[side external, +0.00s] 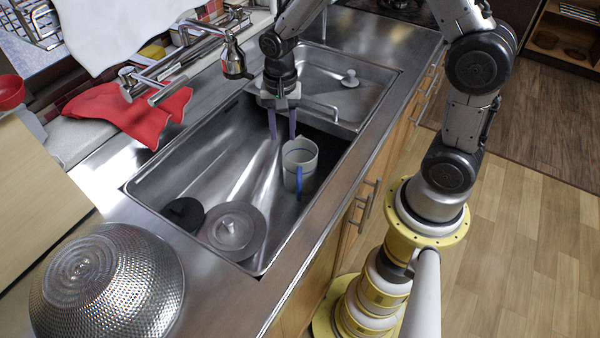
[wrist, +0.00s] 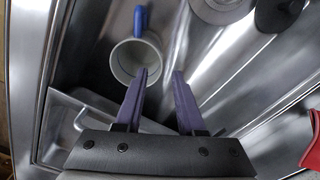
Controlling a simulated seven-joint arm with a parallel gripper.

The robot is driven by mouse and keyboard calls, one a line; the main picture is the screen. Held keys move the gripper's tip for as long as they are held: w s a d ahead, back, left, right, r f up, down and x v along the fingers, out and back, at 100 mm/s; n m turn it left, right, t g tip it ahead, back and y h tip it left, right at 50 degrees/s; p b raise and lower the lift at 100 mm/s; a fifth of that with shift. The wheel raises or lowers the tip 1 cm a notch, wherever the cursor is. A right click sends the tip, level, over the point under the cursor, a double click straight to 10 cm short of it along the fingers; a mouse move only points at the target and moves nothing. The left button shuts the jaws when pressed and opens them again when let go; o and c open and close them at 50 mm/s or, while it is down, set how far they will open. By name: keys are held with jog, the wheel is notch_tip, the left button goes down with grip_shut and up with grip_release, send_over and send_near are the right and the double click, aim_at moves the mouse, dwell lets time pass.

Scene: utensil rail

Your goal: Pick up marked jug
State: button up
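The jug (side external: 298,160) is a pale grey, open-topped cup with a blue handle, standing upright in the large sink basin. In the wrist view the jug (wrist: 122,60) shows from above, with its blue handle pointing to the top of the picture. My gripper (side external: 282,138) has two purple fingers spread apart with nothing between them. It hangs over the basin beside the jug, just left of it in the side view. In the wrist view my gripper (wrist: 163,75) has its left fingertip overlapping the jug's rim; I cannot tell whether they touch.
The steel sink (side external: 200,155) has raised walls. A grey lid (side external: 232,228) and a black round item (side external: 184,213) lie at its near end. A metal colander (side external: 105,285) and a red cloth (side external: 130,110) lie on the counter.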

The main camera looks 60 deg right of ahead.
aim_at(286, 168)
notch_tip(286, 168, down, 14)
jog(key=shift+d+r, duration=0.1)
dwell(0.5)
grip_shut()
dwell(1.4)
